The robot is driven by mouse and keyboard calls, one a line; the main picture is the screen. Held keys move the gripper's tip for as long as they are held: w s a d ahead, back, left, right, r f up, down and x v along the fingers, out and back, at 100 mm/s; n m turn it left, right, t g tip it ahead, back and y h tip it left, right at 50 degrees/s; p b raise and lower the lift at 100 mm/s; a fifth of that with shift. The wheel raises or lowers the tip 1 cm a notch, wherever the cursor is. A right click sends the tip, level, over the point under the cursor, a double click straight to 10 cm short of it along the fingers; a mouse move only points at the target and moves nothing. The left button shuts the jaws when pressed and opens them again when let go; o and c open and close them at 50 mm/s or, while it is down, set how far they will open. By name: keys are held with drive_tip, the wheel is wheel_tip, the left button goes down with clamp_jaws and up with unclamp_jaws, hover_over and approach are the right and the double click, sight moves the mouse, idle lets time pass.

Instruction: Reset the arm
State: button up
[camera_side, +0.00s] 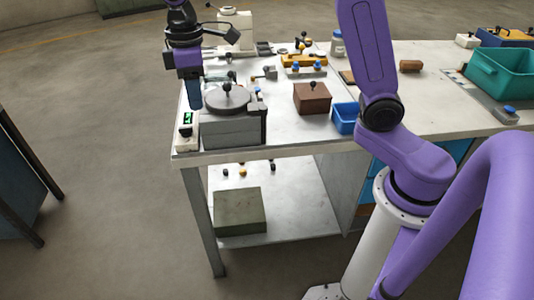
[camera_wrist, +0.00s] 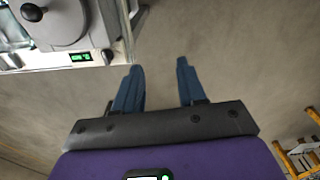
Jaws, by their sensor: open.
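My gripper (camera_side: 194,94) hangs above the table's left end in the side view, beside the grey furnace (camera_side: 232,130) with its round lid (camera_side: 228,98). In the wrist view my gripper (camera_wrist: 160,85) shows two blue fingers spread apart with only bare floor between them. It holds nothing. The furnace, its lid and black knob (camera_wrist: 33,11) show at the upper left of the wrist view. The lid lies on the furnace top. A small controller with a green display (camera_side: 187,120) sits at the furnace's left; the green display also shows in the wrist view (camera_wrist: 81,57).
The white table (camera_side: 380,135) carries a brown box with a knob (camera_side: 312,98), a small blue bin (camera_side: 346,118) and a yellow fixture (camera_side: 303,62). A teal crate (camera_side: 500,75) stands at the right. Open floor lies left of the table.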

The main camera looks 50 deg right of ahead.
drive_tip(key=s+d+f, duration=0.2)
drive_tip(key=s+d, duration=0.1)
drive_tip(key=s, duration=0.6)
drive_tip(key=s+d+f+n, duration=0.1)
drive_tip(key=s+d+f, duration=0.1)
drive_tip(key=s, duration=0.8)
drive_tip(key=s+d+f+n, duration=0.1)
drive_tip(key=s+d, duration=0.4)
drive_tip(key=s, duration=0.5)
drive_tip(key=shift+f, duration=0.5)
drive_tip(key=shift+d, duration=0.1)
idle(4.5)
